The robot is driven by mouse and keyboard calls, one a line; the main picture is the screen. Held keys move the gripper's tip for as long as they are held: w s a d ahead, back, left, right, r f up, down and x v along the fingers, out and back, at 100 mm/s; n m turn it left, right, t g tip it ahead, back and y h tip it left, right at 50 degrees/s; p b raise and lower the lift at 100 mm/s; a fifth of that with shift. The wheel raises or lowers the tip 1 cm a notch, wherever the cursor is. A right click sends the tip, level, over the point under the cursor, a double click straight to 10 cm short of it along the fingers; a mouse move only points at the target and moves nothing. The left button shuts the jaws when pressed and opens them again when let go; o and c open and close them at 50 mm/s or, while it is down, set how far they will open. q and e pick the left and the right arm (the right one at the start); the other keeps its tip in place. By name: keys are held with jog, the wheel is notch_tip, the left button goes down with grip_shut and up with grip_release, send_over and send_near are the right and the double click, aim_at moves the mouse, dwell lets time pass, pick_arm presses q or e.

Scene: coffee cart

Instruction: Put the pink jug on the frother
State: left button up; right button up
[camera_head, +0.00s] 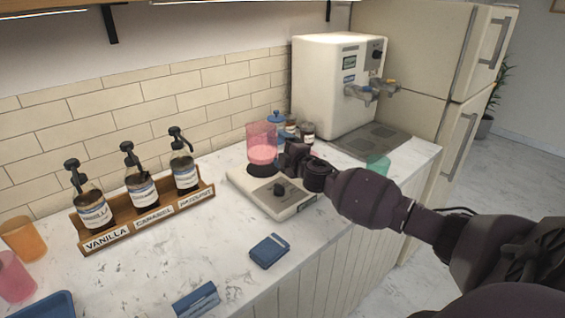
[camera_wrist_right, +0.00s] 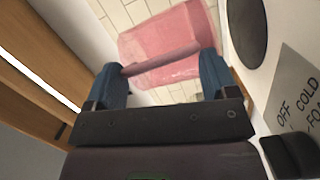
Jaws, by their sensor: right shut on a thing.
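The pink jug (camera_head: 262,142) is upright, over the dark round plate of the frother (camera_head: 240,181) in the head view. My right gripper (camera_head: 287,157) is shut on the jug from its right side. In the right wrist view the jug (camera_wrist_right: 180,40) shows between the blue fingertips (camera_wrist_right: 165,75), which close on its handle. The frother's dark plate (camera_wrist_right: 247,28) and its panel with OFF, COLD and FOAM labels (camera_wrist_right: 300,105) lie to the right there. A gap shows between jug and plate in that view. I cannot tell how high the jug is. My left gripper is not in view.
A syrup rack (camera_head: 147,225) with pump bottles stands left of the frother. The coffee machine (camera_head: 325,85) stands behind it to the right, with small jars (camera_head: 307,131) nearby. A blue box (camera_head: 269,250) lies in front. A green cup (camera_head: 378,165) is beyond my arm.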

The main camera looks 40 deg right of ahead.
notch_tip(320, 180, down, 4)
jog(key=shift+r+b, duration=0.25)
jog(key=shift+b, duration=0.2)
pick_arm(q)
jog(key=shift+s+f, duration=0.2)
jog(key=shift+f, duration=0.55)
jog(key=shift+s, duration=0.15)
pick_arm(e)
jog(key=shift+f, duration=0.1)
jog(key=o, duration=1.1)
jog(key=shift+f, duration=0.1)
jog(key=shift+c, duration=0.2)
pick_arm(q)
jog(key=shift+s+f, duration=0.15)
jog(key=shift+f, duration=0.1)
